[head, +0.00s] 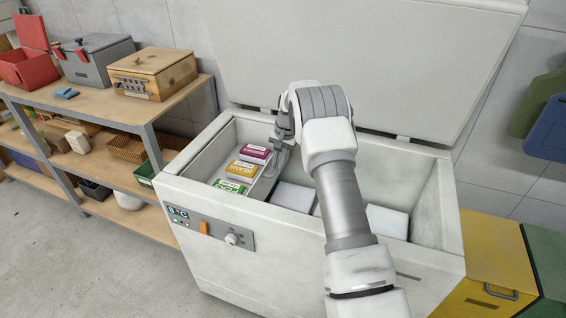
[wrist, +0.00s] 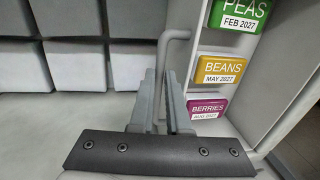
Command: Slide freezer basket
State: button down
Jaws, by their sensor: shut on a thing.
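The chest freezer (head: 215,228) stands with its lid (head: 370,60) raised. A grey basket (head: 261,187) sits at the left end inside it. It holds boxes of berries (head: 255,153), beans (head: 242,170) and peas (head: 230,187). My gripper (head: 281,138) reaches down into the freezer at the right side of the basket. In the wrist view, my gripper (wrist: 166,78) is shut on the grey bar handle (wrist: 175,34) beside the boxes. The fingers partly hide the handle. My arm covers part of the freezer's middle in the head view.
White blocks (head: 387,221) lie on the freezer floor right of the basket; grey-white blocks also show in the wrist view (wrist: 75,65). A wooden shelf (head: 110,108) with boxes stands at left. A yellow cabinet (head: 490,262) stands close at right.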

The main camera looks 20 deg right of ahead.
jog(key=shift+w+a+r, duration=0.15)
jog(key=shift+w+a, duration=0.05)
jog(key=shift+a, duration=0.1)
jog(key=c, duration=1.2)
grip_release()
jog(key=shift+o, duration=0.2)
notch_tip(320, 180, up, 17)
jog(key=s+d+p, duration=0.2)
jog(key=shift+d, duration=0.4)
